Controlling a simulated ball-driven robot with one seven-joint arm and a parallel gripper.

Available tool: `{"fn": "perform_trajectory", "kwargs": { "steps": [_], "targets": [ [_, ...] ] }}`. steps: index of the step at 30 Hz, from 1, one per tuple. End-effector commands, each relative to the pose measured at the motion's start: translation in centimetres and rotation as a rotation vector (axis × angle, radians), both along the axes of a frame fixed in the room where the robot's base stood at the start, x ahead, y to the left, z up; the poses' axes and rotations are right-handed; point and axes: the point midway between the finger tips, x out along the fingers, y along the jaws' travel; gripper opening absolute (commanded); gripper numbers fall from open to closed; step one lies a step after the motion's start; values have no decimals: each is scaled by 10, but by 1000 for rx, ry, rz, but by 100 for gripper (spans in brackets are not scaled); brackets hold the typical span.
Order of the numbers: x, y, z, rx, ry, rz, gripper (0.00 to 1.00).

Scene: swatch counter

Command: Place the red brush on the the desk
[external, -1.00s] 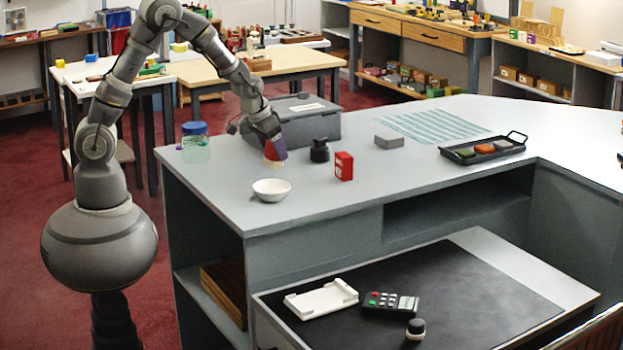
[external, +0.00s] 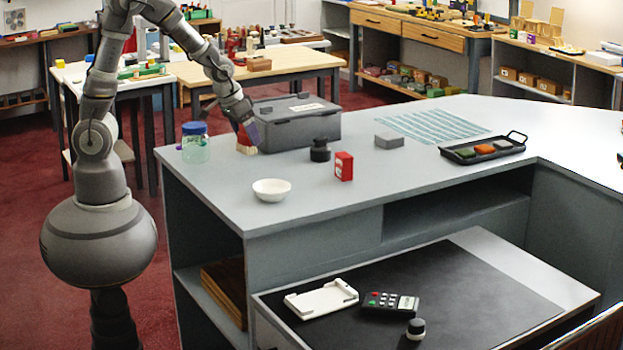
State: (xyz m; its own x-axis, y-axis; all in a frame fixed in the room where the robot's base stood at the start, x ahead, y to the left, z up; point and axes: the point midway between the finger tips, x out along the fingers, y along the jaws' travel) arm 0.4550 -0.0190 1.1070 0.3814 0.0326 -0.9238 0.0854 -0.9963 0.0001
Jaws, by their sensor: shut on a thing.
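The red brush (external: 243,140) has a red body and pale bristles that point down. My gripper (external: 247,131) is shut on it, and its dark end partly hides the brush. The brush is low over the back left of the grey desk (external: 330,195), just left of the grey lidded box. I cannot tell whether the bristles touch the desk top.
A jar with a blue lid (external: 195,142) stands left of the brush. The grey box (external: 297,122) is close on the right. A white bowl (external: 271,190), a black bottle (external: 320,150) and a red box (external: 344,166) stand nearer the front. Bare desk lies between brush and bowl.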

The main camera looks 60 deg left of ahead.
Motion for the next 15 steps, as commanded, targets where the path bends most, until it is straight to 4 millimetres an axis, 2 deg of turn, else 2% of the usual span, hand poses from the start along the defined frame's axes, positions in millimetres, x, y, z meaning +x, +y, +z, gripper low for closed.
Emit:
{"fn": "perform_trajectory", "kwargs": {
  "steps": [8, 11, 14, 15],
  "targets": [
    [5, -56, -1, 1, 0, -123, 44],
    [5, -88, -1, 1, -1, -193, 44],
    [0, -130, -2, 2, -1, -284, 44],
    [-3, -150, -3, 2, -2, -327, 44]
  ]
}}
